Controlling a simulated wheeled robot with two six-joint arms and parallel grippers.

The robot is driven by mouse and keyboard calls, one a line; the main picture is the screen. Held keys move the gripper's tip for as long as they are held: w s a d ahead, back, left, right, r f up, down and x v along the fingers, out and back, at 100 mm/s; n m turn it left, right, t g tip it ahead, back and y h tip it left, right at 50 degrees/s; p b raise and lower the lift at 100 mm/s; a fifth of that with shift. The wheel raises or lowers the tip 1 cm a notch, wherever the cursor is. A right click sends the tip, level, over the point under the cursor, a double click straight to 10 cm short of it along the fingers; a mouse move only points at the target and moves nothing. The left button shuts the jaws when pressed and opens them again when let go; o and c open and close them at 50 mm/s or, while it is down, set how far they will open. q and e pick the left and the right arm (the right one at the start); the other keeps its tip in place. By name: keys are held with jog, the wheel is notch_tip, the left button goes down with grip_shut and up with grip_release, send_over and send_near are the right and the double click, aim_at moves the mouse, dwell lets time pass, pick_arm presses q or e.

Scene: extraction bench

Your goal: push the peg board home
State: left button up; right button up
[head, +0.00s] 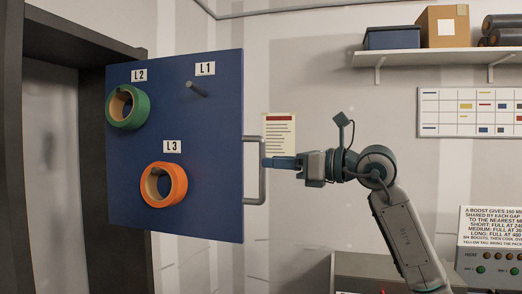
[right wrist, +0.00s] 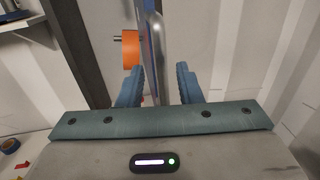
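The blue peg board (head: 150,150) hangs upright at the left of the head view, beside a dark frame. A green ring (head: 114,108) is on peg L2 and an orange ring (head: 151,188) on peg L3. Peg L1 (head: 197,89) is bare. A grey metal handle (head: 262,190) stands on the board's right edge. My right gripper (head: 272,163) is at the handle. In the right wrist view, its blue fingers (right wrist: 158,88) are apart, with the handle (right wrist: 154,45) between them and a gap showing on the right. My left gripper is not in view.
The dark frame (head: 60,35) surrounds an opening behind the board. A shelf (head: 440,56) with boxes and rolls hangs at upper right. A control panel (head: 490,265) and a grey bench stand at lower right.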

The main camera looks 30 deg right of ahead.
jog(key=p+x, duration=0.2)
jog(key=x, duration=0.2)
jog(key=shift+d, duration=0.1)
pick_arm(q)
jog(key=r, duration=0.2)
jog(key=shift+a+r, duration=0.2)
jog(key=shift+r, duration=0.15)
pick_arm(e)
grip_shut()
